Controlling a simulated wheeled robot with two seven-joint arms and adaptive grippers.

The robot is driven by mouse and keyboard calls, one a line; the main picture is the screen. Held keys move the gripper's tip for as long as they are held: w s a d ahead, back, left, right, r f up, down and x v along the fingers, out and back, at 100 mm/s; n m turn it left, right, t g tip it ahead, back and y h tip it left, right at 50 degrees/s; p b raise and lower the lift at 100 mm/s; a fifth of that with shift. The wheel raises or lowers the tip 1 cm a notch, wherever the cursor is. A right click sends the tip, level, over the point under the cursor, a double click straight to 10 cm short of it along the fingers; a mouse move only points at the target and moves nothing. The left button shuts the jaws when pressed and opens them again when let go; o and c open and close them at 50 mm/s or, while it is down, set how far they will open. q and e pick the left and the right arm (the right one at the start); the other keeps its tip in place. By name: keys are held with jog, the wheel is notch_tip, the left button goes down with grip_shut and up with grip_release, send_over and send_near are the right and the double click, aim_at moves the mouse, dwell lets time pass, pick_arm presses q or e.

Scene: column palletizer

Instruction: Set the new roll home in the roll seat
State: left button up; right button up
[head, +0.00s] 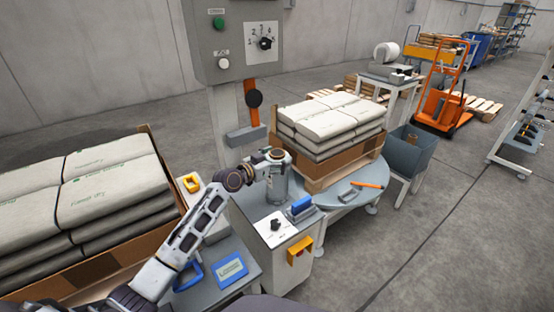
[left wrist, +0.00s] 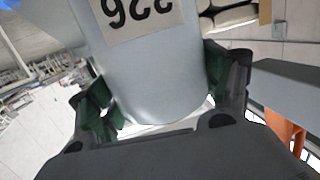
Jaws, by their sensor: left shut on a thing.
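A grey upright cylinder (head: 277,187), which looks like the new roll, stands beside the post over a grey cabinet top. My left gripper (head: 262,166) is shut around its upper part. In the left wrist view the roll (left wrist: 150,85) is between the two fingers, with a white label (left wrist: 140,22) whose dark digits appear upside down. Its lower end meets or hovers over the cabinet area; I cannot tell which. The roll seat is not clearly visible, and whatever lies under the roll is hidden. My right gripper is not in view.
A post with a control box (head: 225,68) rises behind the roll. A white panel with a knob (head: 273,226) and a blue block (head: 301,205) are in front. Pallets of bags stand left (head: 110,190) and right (head: 325,120). A white roll (head: 386,51) lies on a stand behind.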

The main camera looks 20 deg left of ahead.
pick_arm(q)
jog(key=shift+r, duration=0.2)
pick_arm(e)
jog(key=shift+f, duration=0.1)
pick_arm(q)
jog(key=o, duration=2.1)
jog(key=shift+f, duration=0.2)
jog(key=shift+r, duration=0.1)
jog(key=shift+v, duration=0.9)
jog(key=shift+p+v, duration=0.85)
jog(key=shift+v, duration=4.25)
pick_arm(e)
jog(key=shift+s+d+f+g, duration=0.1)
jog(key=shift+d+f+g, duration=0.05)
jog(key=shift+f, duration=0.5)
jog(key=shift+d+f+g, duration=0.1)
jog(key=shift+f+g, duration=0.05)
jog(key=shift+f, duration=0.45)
